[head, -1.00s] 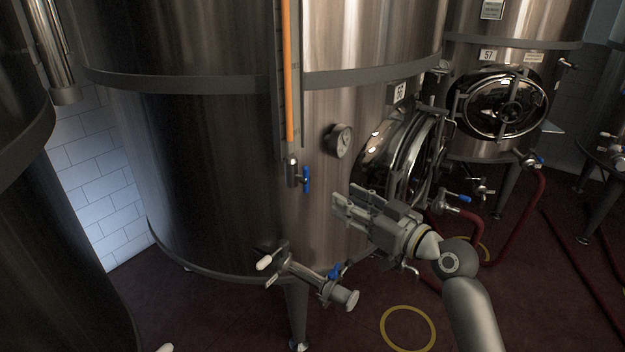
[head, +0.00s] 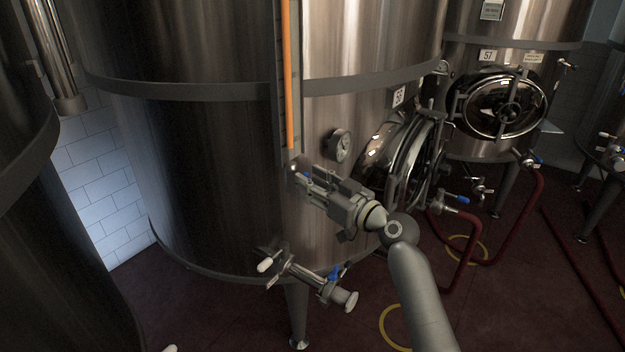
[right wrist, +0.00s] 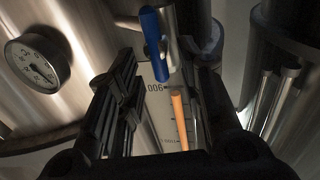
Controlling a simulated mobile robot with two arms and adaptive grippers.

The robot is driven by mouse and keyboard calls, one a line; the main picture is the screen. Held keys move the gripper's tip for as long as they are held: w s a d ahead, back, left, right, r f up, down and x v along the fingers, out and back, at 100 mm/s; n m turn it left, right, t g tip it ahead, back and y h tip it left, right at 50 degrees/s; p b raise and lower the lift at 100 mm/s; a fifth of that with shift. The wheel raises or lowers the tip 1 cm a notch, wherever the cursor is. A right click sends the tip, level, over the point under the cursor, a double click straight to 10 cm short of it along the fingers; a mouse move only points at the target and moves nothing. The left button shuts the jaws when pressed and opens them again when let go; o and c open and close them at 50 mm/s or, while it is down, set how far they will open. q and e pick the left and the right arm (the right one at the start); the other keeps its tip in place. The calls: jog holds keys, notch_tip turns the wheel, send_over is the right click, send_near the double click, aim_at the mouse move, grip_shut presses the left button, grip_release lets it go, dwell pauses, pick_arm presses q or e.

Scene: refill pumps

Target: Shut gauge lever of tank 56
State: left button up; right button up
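Tank 56 (head: 200,180) is the large steel tank in front of me, with its number plate (head: 398,96) at the upper right. Its level gauge (head: 290,80) is an upright tube with an orange column. The gauge's blue lever is mostly hidden behind my right gripper (head: 303,184) in the head view. In the right wrist view the blue lever (right wrist: 152,38) shows clearly, beside the steel valve body (right wrist: 173,45). My right gripper (right wrist: 167,72) is open, its fingers apart, with the lever in view between the fingertips. I cannot tell whether they touch it. My left gripper is not in view.
A round dial (head: 341,145) sits just right of the gauge, near my right gripper. An open-looking hatch (head: 405,165) is farther right. A lower outlet valve (head: 325,285) sticks out below. Tank 57 (head: 500,55) stands behind, with red hoses (head: 538,210) on the floor.

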jog(key=shift+w+a, duration=0.1)
jog(key=shift+a, duration=0.05)
grip_shut()
jog(key=shift+m, duration=0.4)
jog(key=shift+w+d+f+m+g+y+p, duration=0.1)
jog(key=shift+w+d+f+m+g+p, duration=0.5)
jog(key=shift+m, duration=1.9)
jog(key=shift+w+a+r+m+g+y+p, duration=0.15)
jog(key=shift+m+g+p, duration=0.6)
jog(key=shift+m+p, duration=1.25)
jog(key=shift+w+d+f+m+g+y+p, duration=0.1)
jog(key=shift+w+d+f+m+g+p, duration=0.3)
jog(key=shift+m, duration=2.6)
jog(key=shift+s+a+g, duration=0.15)
jog(key=shift+s+g, duration=0.05)
jog(key=shift+g, duration=0.05)
